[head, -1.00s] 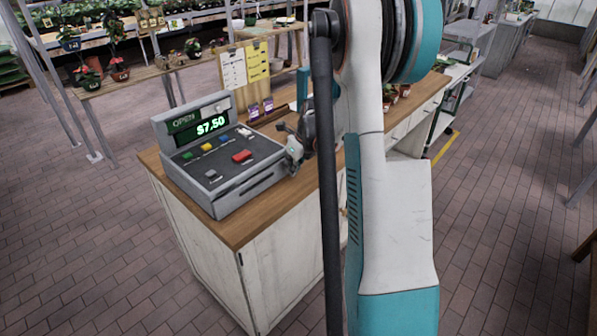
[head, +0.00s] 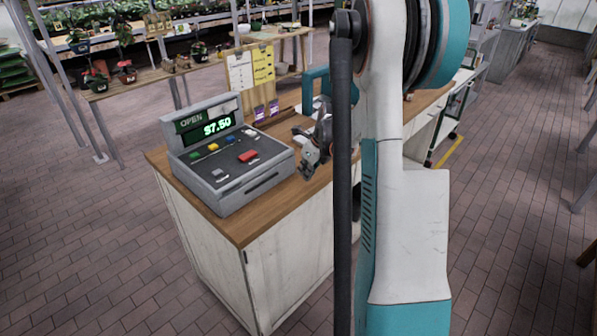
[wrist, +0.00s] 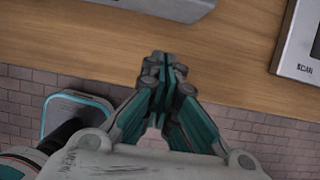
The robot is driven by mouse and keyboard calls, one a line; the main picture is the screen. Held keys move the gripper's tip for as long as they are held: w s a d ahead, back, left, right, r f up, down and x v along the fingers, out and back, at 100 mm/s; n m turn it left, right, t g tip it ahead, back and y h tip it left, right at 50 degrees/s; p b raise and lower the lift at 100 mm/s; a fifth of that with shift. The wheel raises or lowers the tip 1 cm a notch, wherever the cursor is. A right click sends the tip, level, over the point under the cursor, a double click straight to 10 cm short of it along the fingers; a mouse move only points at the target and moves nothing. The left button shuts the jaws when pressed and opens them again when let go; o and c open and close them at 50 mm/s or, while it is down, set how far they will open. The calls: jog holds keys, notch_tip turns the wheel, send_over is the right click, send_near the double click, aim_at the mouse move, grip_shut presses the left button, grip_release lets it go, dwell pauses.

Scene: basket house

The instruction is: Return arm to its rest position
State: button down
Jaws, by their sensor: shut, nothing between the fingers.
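My gripper (wrist: 163,68) is shut with nothing between its fingers. In the wrist view its fingertips meet over the wooden counter top, near the counter's edge. In the head view my gripper (head: 309,160) shows just right of the cash register (head: 228,158), partly hidden behind my arm. The grey register reads $7.50 and stands on the counter (head: 235,233). Part of a grey body shows at the top of the wrist view, apart from the fingertips. My arm's white and teal links fill the right middle of the head view.
A clipboard stand with papers (head: 250,72) and small purple packets (head: 266,110) stand behind the register. A device marked SCAN (wrist: 302,45) is at the right of the wrist view. Plant tables (head: 150,75) stand at the back left. The brick floor (head: 80,230) is open at left.

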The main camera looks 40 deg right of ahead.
jog(key=p+v, duration=0.2)
jog(key=v, duration=0.7)
jog(key=shift+r, duration=0.3)
jog(key=shift+w, duration=0.1)
